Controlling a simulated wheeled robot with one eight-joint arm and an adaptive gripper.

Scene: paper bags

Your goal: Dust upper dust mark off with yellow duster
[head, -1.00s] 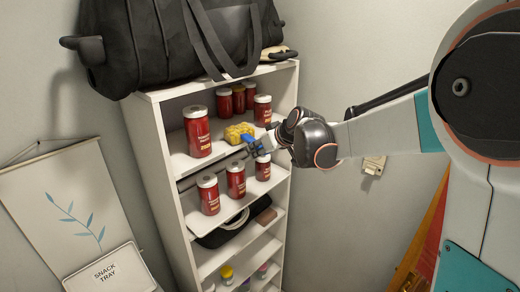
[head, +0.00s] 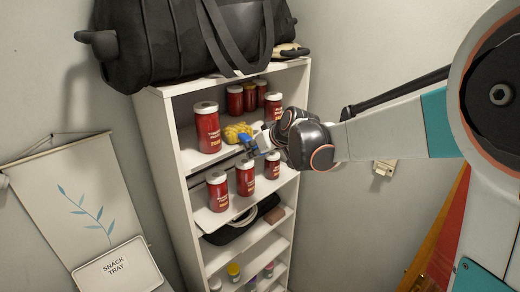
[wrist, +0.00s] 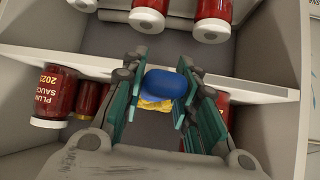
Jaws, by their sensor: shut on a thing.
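The yellow duster (head: 238,132) is on the upper open shelf of the white shelf unit, just right of a large red jar. Its blue handle (head: 249,147) points toward the shelf's front edge. My gripper (head: 257,146) is shut on the blue handle, reaching in from the right. In the wrist view, the blue handle (wrist: 168,83) is between the fingers of my gripper (wrist: 165,90), with the yellow head (wrist: 155,103) partly hidden behind it. I cannot make out a dust mark in either view. Whether the duster touches the shelf board is unclear.
A large red jar (head: 207,127) stands left of the duster, with smaller jars (head: 235,100) behind. Several jars (head: 245,177) stand on the shelf below, close under my gripper. A black bag (head: 190,40) sits on top. The shelf unit's right wall (head: 300,110) is near my wrist.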

